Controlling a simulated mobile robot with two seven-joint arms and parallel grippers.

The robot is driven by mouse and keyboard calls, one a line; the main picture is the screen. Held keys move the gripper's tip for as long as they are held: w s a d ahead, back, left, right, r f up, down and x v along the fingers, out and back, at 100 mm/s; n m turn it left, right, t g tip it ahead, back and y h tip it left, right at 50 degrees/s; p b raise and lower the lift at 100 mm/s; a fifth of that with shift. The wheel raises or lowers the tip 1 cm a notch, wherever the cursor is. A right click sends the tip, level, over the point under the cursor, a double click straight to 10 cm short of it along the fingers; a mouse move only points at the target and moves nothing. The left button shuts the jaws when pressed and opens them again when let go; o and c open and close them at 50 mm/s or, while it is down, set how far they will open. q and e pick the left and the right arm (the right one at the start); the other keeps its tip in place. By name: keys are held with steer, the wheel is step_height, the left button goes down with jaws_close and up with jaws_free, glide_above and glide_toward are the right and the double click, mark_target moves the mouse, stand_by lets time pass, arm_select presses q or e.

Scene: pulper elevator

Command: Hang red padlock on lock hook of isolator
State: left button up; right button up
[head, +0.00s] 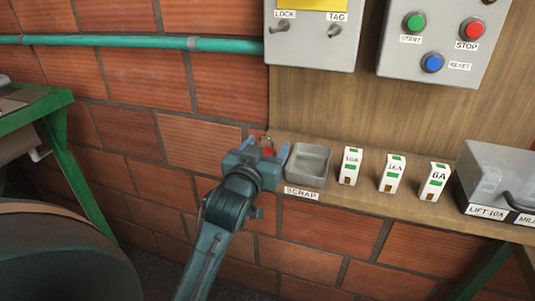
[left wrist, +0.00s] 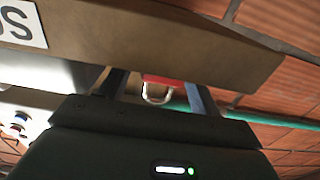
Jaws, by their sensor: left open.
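The red padlock (head: 268,151) is at the left end of the wooden shelf, between the spread fingers of my left gripper (head: 266,147). My wrist and gripper body hide part of it. In the left wrist view, the red padlock (left wrist: 160,80) and its pale shackle show between the two fingers, with gaps on both sides. My left gripper (left wrist: 158,92) is open. The lock hook (head: 281,26) is under the LOCK label on the grey isolator box (head: 309,50), above the gripper, and is empty. My right gripper is not in view.
A grey scrap tray (head: 309,163) stands just right of the gripper on the shelf (head: 375,203). A tag hook (head: 335,30) is beside the lock hook. A green pipe (head: 130,42) runs along the brick wall.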

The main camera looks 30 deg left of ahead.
arm_select(q)
steer(key=shift+c, duration=0.3)
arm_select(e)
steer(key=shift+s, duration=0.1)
arm_select(q)
steer(key=c, duration=1.1)
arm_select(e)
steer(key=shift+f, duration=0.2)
arm_select(q)
steer(key=shift+o, duration=0.2)
steer(key=shift+r, duration=0.15)
